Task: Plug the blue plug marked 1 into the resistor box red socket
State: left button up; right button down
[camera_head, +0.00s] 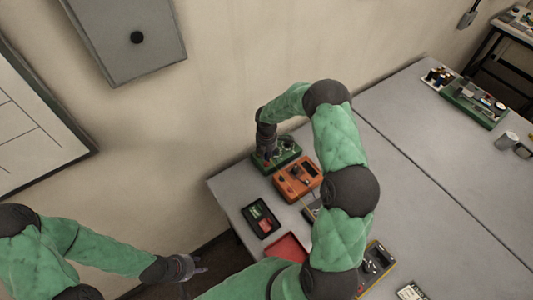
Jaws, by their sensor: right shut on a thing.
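My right arm arches over the table, and my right gripper (266,157) points down at the left end of a green box (289,151) near the wall. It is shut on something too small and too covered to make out. A red spot shows by its fingertips. An orange box (297,186) with a dark window and small knobs sits just in front of the green box. I cannot tell which is the resistor box. The blue plug and its mark cannot be made out. My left gripper (195,272) hangs off the table at lower left, open and empty.
A black tray (251,217) with small red and green pieces and a red tray (287,247) lie near the left edge. A yellow meter (377,262) is partly behind my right arm. Another green device (473,104) stands far right. The middle right tabletop is clear.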

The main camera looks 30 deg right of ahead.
jog(key=shift+f+b, duration=0.65)
jog(key=shift+f, duration=0.75)
jog(key=shift+b, duration=0.35)
dwell(1.2)
jog(key=shift+f+b, duration=0.45)
jog(key=shift+f, duration=0.1)
jog(key=c, duration=1.1)
grip_release()
jog(key=shift+o, duration=0.2)
notch_tip(320, 180, up, 12)
